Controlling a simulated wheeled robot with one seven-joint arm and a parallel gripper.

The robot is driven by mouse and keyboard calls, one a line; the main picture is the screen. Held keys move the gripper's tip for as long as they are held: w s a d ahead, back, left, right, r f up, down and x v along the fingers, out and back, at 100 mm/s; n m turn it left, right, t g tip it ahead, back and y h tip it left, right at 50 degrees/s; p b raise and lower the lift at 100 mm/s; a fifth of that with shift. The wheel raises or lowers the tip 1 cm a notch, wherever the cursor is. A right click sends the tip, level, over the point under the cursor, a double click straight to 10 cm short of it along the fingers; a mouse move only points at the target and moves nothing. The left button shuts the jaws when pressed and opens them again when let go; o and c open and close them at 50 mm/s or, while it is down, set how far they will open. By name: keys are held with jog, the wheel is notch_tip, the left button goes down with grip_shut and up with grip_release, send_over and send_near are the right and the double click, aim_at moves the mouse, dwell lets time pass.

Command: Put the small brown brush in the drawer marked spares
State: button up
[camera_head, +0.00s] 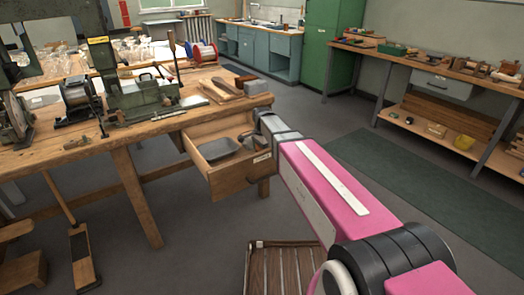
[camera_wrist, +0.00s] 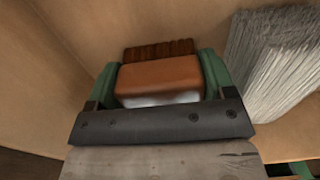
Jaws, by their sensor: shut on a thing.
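The small brown brush (camera_wrist: 160,76) is between the green fingers of my gripper (camera_wrist: 160,64) in the wrist view. Its block is orange-brown, with a darker ribbed brown strip at its far side. My gripper is shut on it. Wooden walls and a wooden floor lie around it. In the head view, an open wooden drawer (camera_head: 234,183) sticks out from under the workbench, with a small pale label on its front, too small to read. My arm reaches to the drawer's right side and hides part of it. The brush is not clearly visible there.
A bundle of grey bristles (camera_wrist: 275,62) stands close to the right of my gripper. The workbench (camera_head: 60,150) holds tools and machines. A slatted wooden item (camera_head: 285,268) is on the floor below my arm.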

jog(key=o, duration=1)
jog(key=shift+f, duration=0.1)
notch_tip(320, 180, up, 12)
jog(key=shift+r, duration=0.2)
